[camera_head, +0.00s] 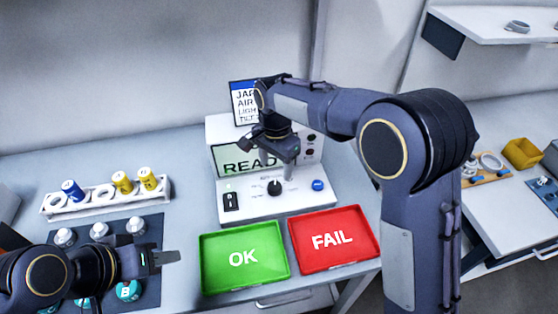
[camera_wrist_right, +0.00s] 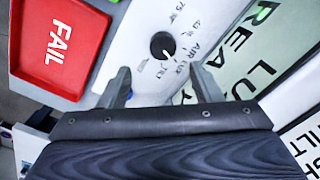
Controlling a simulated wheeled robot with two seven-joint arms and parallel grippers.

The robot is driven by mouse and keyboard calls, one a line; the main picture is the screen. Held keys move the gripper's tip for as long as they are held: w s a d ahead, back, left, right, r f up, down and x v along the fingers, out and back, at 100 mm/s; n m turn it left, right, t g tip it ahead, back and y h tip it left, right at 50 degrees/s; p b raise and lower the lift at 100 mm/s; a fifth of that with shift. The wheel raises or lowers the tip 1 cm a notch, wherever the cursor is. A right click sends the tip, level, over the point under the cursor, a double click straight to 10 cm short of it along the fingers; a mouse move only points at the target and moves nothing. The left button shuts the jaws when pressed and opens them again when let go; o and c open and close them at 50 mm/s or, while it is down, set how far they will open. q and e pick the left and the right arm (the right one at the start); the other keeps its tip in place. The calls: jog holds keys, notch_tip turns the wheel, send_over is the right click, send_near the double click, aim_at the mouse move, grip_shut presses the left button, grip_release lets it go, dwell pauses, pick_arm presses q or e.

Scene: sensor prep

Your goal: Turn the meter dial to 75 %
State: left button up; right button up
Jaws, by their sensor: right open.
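The meter dial is a black round knob (camera_head: 274,187) on the white sloped front of the meter (camera_head: 253,206), below a screen (camera_head: 243,160) reading READY. In the right wrist view the knob (camera_wrist_right: 163,45) has a pale mark at its lower right, and small print rings it; its exact setting is hard to read. My right gripper (camera_head: 277,153) is above the panel, in front of the screen. Its open fingers (camera_wrist_right: 160,86) point toward the knob, apart from it, with nothing between them. My left gripper (camera_head: 166,257) is low at the left, its jaw opening unclear.
A green OK tray (camera_head: 214,283) and a red FAIL tray (camera_head: 305,262) lie in front of the meter. A black switch (camera_head: 230,201) and blue button (camera_head: 318,185) flank the knob. A white rack (camera_head: 55,210) with blue and yellow cylinders stands left.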

aim_at(275, 185)
jog(key=shift+w+a+f, duration=0.15)
jog(key=shift+w+a, duration=0.05)
jog(key=shift+a, duration=0.05)
jog(key=shift+f, duration=0.35)
notch_tip(275, 185, down, 7)
jog(key=shift+p, duration=0.5)
jog(key=shift+c, duration=0.2)
jog(key=c, duration=0.9)
jog(key=shift+c, duration=0.2)
